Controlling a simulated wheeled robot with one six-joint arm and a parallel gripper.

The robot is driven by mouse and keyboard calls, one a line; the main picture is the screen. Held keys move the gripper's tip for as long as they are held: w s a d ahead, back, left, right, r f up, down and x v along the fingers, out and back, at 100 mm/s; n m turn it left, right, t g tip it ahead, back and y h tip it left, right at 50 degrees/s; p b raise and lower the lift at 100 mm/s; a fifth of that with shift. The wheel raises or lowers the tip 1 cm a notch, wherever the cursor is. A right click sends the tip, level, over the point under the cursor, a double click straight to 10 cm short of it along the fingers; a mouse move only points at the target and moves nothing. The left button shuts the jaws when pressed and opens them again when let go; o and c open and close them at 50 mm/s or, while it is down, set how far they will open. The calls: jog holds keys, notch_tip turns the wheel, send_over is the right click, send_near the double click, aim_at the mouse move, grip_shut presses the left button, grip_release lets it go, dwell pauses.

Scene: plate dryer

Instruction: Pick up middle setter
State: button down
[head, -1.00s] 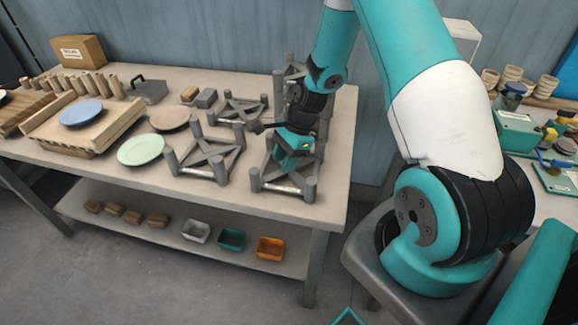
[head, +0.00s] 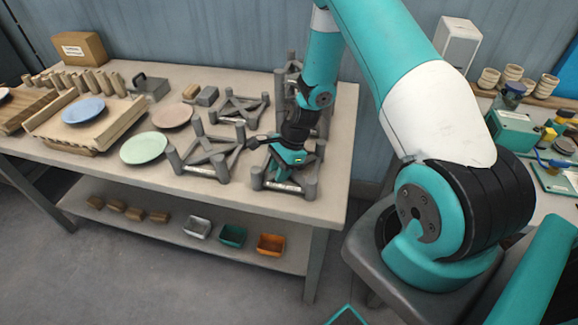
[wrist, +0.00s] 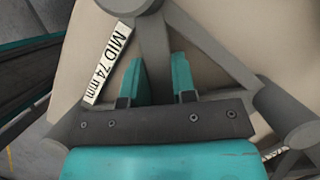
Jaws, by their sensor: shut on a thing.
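The middle setter (head: 283,186), a grey frame with upright corner posts, is at the front right of the table. It appears to rest on the tabletop. In the wrist view the setter (wrist: 205,42) shows a white label (wrist: 108,62) reading "MID 74 mm". My gripper (head: 282,168) reaches down into the frame from above. In the wrist view the teal fingers of my gripper (wrist: 162,82) are on either side of a grey strut and shut on it. The fingertips' exact contact is partly hidden by the gripper body.
Another grey frame (head: 208,158) stands close on the left, with a smaller one (head: 240,108) behind. A tall grey stack (head: 291,72) stands behind my wrist. Green (head: 144,148), pink (head: 172,115) and blue (head: 83,111) plates lie farther left. The table's right edge is near.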

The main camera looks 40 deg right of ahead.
jog(key=shift+r, duration=0.1)
notch_tip(320, 180, up, 27)
jog(key=p, duration=0.6)
dwell(0.3)
